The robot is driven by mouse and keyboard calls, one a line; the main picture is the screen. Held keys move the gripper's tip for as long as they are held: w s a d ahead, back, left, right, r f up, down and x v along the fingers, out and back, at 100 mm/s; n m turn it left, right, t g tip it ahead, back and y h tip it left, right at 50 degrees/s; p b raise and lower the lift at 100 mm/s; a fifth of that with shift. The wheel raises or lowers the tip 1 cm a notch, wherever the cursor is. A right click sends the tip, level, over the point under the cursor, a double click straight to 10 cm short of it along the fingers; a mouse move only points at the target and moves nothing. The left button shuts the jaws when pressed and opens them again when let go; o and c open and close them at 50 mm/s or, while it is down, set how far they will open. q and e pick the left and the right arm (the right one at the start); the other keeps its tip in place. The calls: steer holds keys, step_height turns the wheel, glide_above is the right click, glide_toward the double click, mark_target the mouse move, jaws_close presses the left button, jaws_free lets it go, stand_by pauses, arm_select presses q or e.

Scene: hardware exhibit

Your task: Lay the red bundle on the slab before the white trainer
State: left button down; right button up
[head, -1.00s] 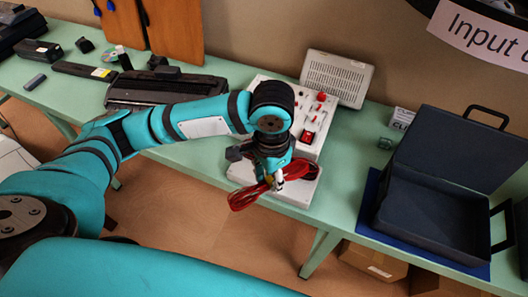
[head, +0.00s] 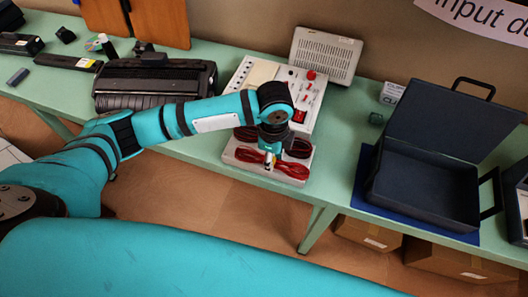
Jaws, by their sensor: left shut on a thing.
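The white trainer (head: 250,74) is a sloped panel with red knobs and a red switch, standing on the green table. A pale slab (head: 236,162) lies directly in front of it at the table's front edge. The red bundle (head: 292,169) is a looped cable, spread over the slab on both sides of my left gripper (head: 269,160). That gripper points down over the slab and is shut on the bundle's middle. Whether the bundle rests on the slab or hangs just above it, I cannot tell. My wrist hides part of the bundle and slab. My right gripper is out of view.
An open dark case (head: 426,180) stands on a blue mat (head: 362,186) to the right. A grey vented box (head: 325,54) stands behind the trainer. A black ribbed device (head: 155,82) is to the left. Bare green tabletop (head: 335,150) lies between slab and case.

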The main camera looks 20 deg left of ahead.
mark_target(264, 156)
arm_select(q)
steer(key=w+a, duration=0.2)
steer(key=shift+a+f, duration=0.15)
steer(key=shift+a, duration=0.25)
step_height(264, 156, down, 3)
steer(key=shift+r+p, duration=0.1)
steer(key=shift+p, duration=0.6)
steer(key=shift+f, duration=0.35)
steer(key=shift+f, duration=0.15)
steer(key=c, duration=1)
jaws_free()
steer(key=shift+c, duration=0.2)
step_height(264, 156, up, 12)
steer(key=b, duration=0.2)
